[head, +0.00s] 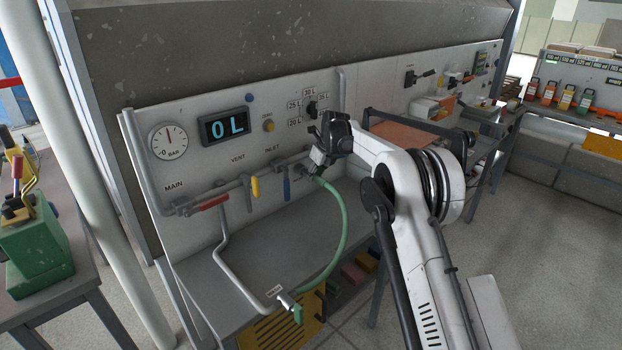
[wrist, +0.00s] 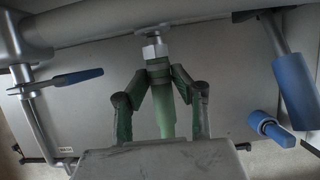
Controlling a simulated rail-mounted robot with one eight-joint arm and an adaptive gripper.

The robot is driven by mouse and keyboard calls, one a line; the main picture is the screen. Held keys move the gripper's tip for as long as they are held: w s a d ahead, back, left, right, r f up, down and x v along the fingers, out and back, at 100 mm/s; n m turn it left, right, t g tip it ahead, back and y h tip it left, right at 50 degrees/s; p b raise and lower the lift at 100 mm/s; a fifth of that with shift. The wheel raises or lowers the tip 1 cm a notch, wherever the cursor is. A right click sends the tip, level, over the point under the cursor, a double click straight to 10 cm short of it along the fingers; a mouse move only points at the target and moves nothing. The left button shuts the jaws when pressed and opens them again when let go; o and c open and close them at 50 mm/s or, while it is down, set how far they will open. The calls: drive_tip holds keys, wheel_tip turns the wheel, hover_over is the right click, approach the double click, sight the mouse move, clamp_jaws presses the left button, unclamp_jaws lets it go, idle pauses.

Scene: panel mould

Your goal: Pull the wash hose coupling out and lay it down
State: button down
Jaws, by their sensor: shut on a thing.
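My gripper (head: 318,158) is at the right end of the panel's pipe run, at the upper end of the green hose (head: 338,215). In the wrist view its two fingers (wrist: 160,72) are shut on the green wash hose coupling (wrist: 158,80). A silver hex nut (wrist: 154,49) sits above the coupling, just under a round fitting on the pipe; whether the two are joined I cannot tell. The hose hangs in a curve from the gripper to a metal pipe end (head: 286,300) low at the front. In the head view my gripper largely hides the coupling.
The panel carries a red-handled lever (head: 211,202), a yellow handle (head: 255,187), a blue handle (head: 286,189), a gauge (head: 170,141) and a display reading 0 L (head: 224,126). A grey bench top (head: 240,255) below is mostly clear.

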sight(323, 180)
drive_tip(key=shift+s+d+b, duration=0.8)
drive_tip(key=shift+s+d, duration=0.65)
drive_tip(key=shift+d, duration=0.1)
drive_tip(key=shift+d, duration=0.1)
drive_tip(key=s+d+b, duration=0.1)
drive_tip(key=s+d, duration=0.1)
drive_tip(key=shift+s+d, duration=0.35)
drive_tip(key=shift+d, duration=0.05)
idle(0.3)
